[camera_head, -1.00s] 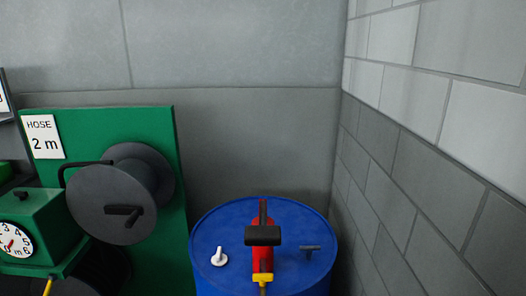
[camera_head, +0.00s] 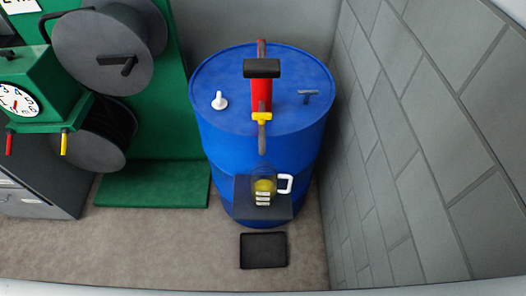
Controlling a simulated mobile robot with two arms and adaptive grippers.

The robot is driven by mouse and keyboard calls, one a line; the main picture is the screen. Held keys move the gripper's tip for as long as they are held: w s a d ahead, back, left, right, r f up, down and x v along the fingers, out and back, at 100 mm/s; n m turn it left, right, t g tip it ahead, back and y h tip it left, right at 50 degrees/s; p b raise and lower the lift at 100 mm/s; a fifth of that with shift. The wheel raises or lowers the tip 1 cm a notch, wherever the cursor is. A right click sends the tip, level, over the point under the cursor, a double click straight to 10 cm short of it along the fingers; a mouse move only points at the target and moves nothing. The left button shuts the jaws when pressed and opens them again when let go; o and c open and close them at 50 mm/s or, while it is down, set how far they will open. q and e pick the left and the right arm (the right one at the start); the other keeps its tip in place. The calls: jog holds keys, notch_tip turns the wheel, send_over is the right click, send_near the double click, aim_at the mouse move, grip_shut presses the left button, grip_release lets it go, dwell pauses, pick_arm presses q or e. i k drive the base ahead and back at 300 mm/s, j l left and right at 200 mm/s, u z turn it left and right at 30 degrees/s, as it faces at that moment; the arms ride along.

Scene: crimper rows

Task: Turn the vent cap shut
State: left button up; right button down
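A blue drum (camera_head: 222,140) stands upright near the right wall. On the left of its top sits a small white fitting (camera_head: 220,101) with an upright part. Neither of my grippers is in view.
A clear jug (camera_head: 264,184) with yellow contents and a white handle stands on a dark shelf (camera_head: 245,211) at the drum's front. A black tray (camera_head: 263,251) lies on the floor. Left are hose reels (camera_head: 100,50) and a green dial box (camera_head: 48,90). The right wall (camera_head: 430,150) is close.

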aim_at(219, 103)
jog(key=i+j+z, duration=0.1)
jog(key=j, duration=0.35)
jog(key=i+j+z, duration=0.1)
jog(key=j, duration=0.35)
jog(key=i+j+z, duration=0.15)
jog(key=j, duration=0.3)
jog(key=i, duration=0.05)
